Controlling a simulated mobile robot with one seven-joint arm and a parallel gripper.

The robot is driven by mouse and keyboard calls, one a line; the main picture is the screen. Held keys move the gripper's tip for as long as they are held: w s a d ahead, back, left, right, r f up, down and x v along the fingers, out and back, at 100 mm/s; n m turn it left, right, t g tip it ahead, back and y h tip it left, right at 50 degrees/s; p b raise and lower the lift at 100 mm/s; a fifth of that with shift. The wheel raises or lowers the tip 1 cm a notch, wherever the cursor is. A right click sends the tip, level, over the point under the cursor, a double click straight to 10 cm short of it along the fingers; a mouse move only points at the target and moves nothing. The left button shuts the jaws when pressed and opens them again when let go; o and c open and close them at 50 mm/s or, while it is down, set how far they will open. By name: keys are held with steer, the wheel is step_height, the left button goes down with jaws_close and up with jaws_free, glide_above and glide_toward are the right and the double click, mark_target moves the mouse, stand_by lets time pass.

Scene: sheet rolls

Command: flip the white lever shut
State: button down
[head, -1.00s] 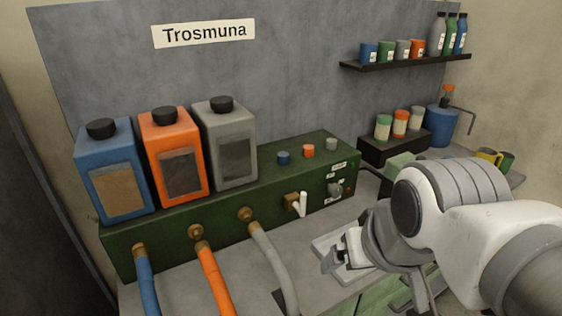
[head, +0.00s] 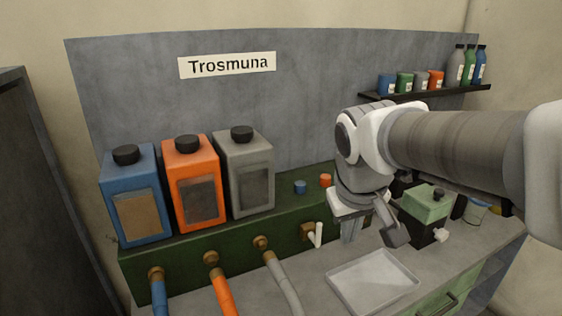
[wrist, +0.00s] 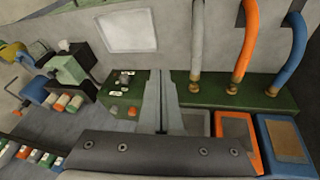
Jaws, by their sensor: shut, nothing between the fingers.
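The white lever (head: 318,235) sits on a brass valve body (head: 306,232) on the front of the long dark green box (head: 190,255), and stands roughly upright in the head view. My gripper (head: 351,238) is shut and empty, pointing down just right of the lever, apart from it in that view. In the wrist view my gripper's two fingers (wrist: 160,73) are together above the green box (wrist: 200,92). The lever cannot be made out there and may be hidden behind the fingers.
Blue (head: 137,200), orange (head: 193,185) and grey (head: 245,175) canisters stand on the green box. Hoses leave its front at left. A pale tray (head: 372,283) lies on the bench in front. A green-topped device (head: 426,205) stands at right, below a shelf (head: 440,93).

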steer(key=w+a+f+n+p, duration=0.1)
steer(key=w+a+f, duration=0.1)
steer(key=w+f, duration=0.2)
steer(key=w+a+f+n+g+h+p, duration=0.1)
steer(key=w+a+f+n, duration=0.1)
steer(key=w, duration=0.8)
steer(key=w+a+f+n+h+p, duration=0.1)
steer(key=w+a+f, duration=0.3)
steer(key=w, duration=0.3)
steer(key=shift+a+f+n, duration=0.25)
steer(key=shift+f+n, duration=0.15)
steer(key=shift+f, duration=0.45)
steer(key=w+d+f+p, duration=0.1)
steer(key=w+d+f, duration=0.3)
steer(key=f, duration=0.5)
steer(key=shift+w+d+f+p, duration=0.2)
steer(key=shift+d+p, duration=0.15)
steer(key=shift+d, duration=0.85)
steer(key=shift+r+g, duration=0.15)
steer(key=shift+g, duration=0.15)
steer(key=shift+d+y+p, duration=0.2)
steer(key=shift+y+p, duration=0.1)
steer(key=shift+p, duration=0.15)
steer(key=shift+w+d+r+g+y+p, duration=0.2)
steer(key=shift+d+g+y+p, duration=0.1)
steer(key=shift+g+y+p, duration=0.45)
